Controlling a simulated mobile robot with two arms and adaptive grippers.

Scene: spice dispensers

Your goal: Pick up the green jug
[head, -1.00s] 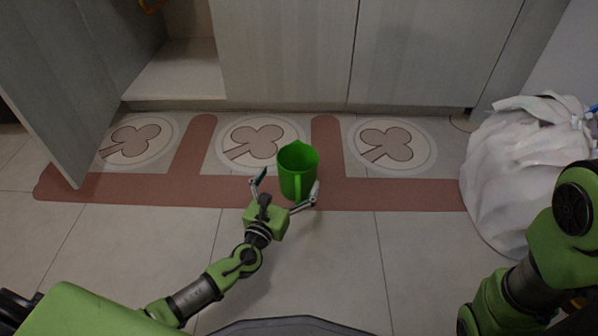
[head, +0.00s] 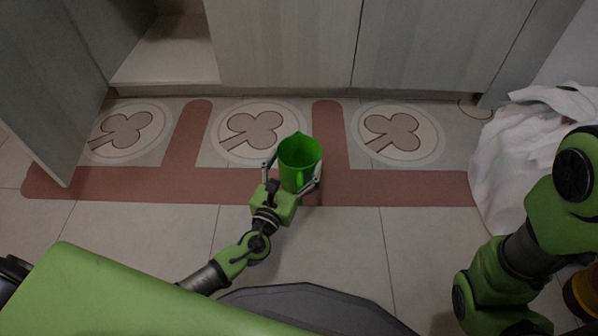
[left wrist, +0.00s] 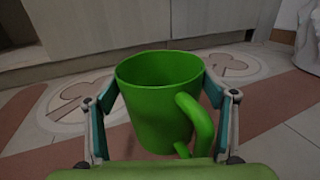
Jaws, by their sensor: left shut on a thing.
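The green jug (head: 299,158) is upright, with its open top facing up and its handle toward me. In the head view it is over the reddish floor strip; I cannot tell whether it touches the floor. My left gripper (head: 293,174) is shut on the jug, with one finger on each side of its body. In the left wrist view the jug (left wrist: 160,105) fills the middle between the two fingers of the left gripper (left wrist: 160,112). My right arm shows at the right edge of the head view, but its gripper is not in view.
Grey cabinets (head: 285,45) stand behind, with an open door (head: 45,90) at the left. A patterned floor mat (head: 400,188) with clover shapes lies in front of them. A white bag-like bundle (head: 510,150) is at the right. Tiled floor is clear in front of the mat.

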